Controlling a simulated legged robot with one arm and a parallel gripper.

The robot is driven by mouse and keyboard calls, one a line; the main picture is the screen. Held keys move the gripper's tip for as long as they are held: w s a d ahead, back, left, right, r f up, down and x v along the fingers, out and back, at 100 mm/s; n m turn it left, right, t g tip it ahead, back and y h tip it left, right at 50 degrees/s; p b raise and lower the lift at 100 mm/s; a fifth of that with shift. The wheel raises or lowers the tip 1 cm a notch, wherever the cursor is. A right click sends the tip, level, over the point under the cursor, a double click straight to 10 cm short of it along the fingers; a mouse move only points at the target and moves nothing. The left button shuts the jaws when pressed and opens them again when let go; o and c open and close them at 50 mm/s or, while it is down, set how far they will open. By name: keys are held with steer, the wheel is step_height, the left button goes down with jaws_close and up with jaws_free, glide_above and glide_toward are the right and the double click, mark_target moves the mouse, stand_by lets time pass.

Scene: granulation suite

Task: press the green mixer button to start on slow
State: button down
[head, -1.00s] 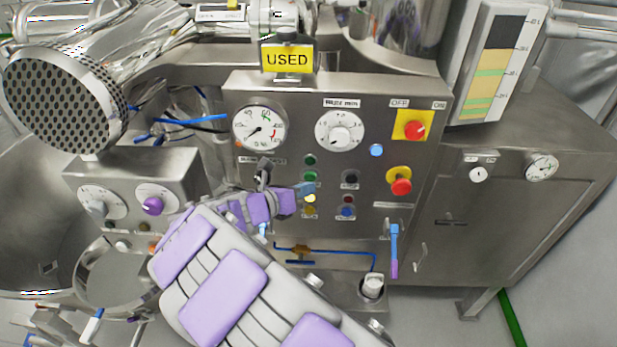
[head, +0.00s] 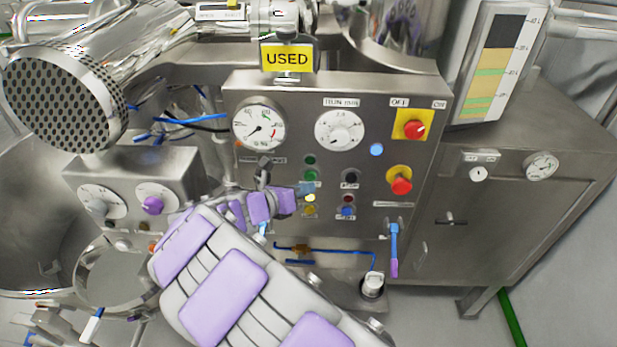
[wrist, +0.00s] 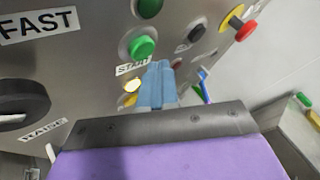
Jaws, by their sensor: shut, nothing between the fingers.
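Two round green buttons sit one above the other on the steel control panel (head: 284,222): the upper one (head: 310,160) and the lower one (head: 310,175). In the wrist view the lower green button (wrist: 141,46) is bright, with a START label (wrist: 131,69) just below it; the upper one (wrist: 150,8) is partly cut off. My gripper (head: 306,188) has its blue fingers together just below the lower button. In the wrist view the shut fingers (wrist: 158,80) point at the panel, below and slightly right of that button; contact with the panel cannot be told.
A black button (head: 350,178), a blue button (head: 347,212) and red knobs (head: 401,186) are to the right. A black knob (wrist: 22,102) is near the FAST and RAISE labels. A blue-handled valve (head: 394,245) hangs lower right.

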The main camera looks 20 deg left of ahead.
steer(key=shift+w+r+p, duration=0.15)
steer(key=shift+w+p, duration=0.1)
steer(key=shift+p, duration=0.55)
steer(key=shift+w+a+p, duration=0.15)
steer(key=shift+w+p, duration=0.35)
steer(key=shift+p, duration=0.25)
stand_by(1.1)
stand_by(0.3)
steer(key=shift+s+d+p, duration=0.25)
steer(key=shift+s+p, duration=0.25)
steer(key=shift+s, duration=0.35)
steer(key=s+p, duration=0.1)
steer(key=s, duration=0.1)
steer(key=s+d, duration=0.1)
steer(key=s, duration=0.1)
steer(key=shift+s+p, duration=0.4)
